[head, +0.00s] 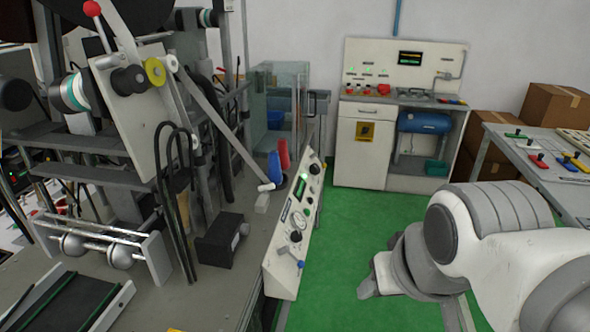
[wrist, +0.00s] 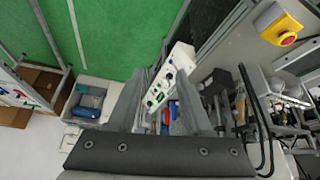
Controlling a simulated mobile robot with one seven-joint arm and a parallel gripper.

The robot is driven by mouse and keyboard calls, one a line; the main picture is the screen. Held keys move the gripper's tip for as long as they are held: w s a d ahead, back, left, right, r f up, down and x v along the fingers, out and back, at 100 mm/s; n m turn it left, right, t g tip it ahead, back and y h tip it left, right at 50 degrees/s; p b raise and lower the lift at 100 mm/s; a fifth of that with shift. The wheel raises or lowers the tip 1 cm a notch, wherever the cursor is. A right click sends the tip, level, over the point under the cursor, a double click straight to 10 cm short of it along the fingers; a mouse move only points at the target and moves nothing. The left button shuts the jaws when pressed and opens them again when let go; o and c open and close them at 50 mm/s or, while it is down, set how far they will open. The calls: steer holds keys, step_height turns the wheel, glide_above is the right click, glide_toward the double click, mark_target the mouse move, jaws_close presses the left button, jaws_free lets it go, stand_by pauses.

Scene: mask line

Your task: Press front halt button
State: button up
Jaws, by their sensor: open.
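A yellow box with a round red button (wrist: 288,39) on it shows at the upper right of the wrist view, near the front of the machine. It looks like a halt button; I cannot make it out in the head view. My gripper (head: 371,277) is at the lower right of the head view, over the green floor and to the right of the sloped control panel (head: 295,230). In the wrist view my gripper (wrist: 160,88) is open and empty, its two fingers apart. The button is well to the right of the fingers, not touching them.
The machine's grey table (head: 200,300) with rollers, rods and a black box (head: 221,239) fills the left. A white workbench (head: 358,150) stands at the back. A side table (head: 550,178) and cardboard boxes (head: 552,105) are at the right. Green floor (head: 345,225) between is clear.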

jaws_close()
stand_by(1.5)
